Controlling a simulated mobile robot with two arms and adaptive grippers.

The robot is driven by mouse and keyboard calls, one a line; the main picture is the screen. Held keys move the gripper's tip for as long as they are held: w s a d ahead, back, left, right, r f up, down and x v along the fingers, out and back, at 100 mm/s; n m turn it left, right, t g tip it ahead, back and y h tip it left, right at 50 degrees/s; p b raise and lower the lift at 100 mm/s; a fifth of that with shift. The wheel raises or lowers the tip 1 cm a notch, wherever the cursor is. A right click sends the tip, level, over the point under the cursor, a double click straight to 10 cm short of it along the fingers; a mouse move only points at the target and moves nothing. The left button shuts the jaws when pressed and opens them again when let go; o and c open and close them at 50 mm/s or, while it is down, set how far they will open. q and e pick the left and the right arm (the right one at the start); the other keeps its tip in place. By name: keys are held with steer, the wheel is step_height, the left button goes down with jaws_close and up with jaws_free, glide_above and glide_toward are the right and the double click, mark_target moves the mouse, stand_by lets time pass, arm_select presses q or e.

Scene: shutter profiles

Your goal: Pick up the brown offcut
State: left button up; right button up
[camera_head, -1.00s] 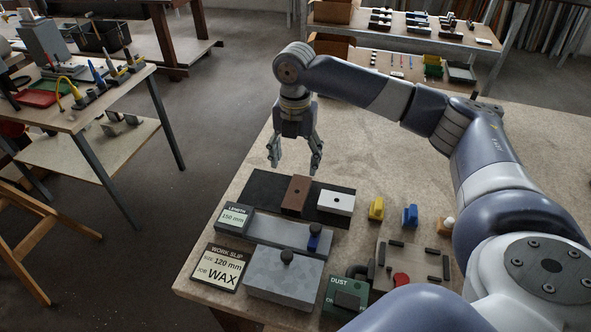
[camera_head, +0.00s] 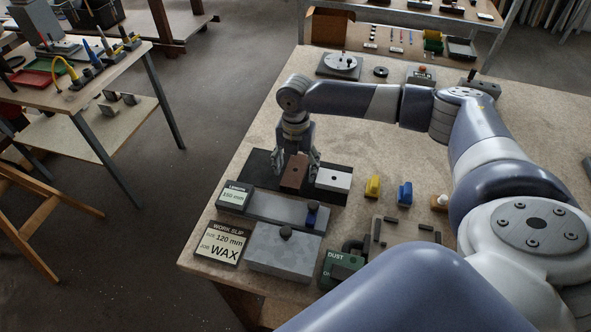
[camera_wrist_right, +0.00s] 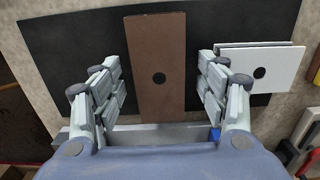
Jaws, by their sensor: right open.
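The brown offcut (camera_head: 294,172) is a flat block with a dark round hole, lying on a black mat (camera_head: 258,163). It also shows in the right wrist view (camera_wrist_right: 156,45), upright in the picture and between the fingers. My right gripper (camera_head: 296,172) is open and reaches down over the offcut. In the right wrist view its fingers (camera_wrist_right: 165,95) stand on both sides of the offcut, with a gap on each side. A white profile piece (camera_head: 333,179) with a hole lies just right of the offcut, close to the right finger. My left gripper is not in view.
A grey length stop fixture (camera_head: 270,209) and a grey block (camera_head: 284,250) lie in front of the mat. Yellow (camera_head: 373,187) and blue (camera_head: 405,194) pieces stand to the right. A work slip sign (camera_head: 222,243) is at the front left.

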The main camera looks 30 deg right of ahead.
steer(key=c, duration=1.2)
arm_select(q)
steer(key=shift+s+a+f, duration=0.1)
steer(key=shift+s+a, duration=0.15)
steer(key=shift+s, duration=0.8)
arm_select(e)
steer(key=shift+o, duration=0.2)
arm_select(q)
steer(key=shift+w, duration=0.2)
arm_select(e)
steer(key=shift+r, duration=0.1)
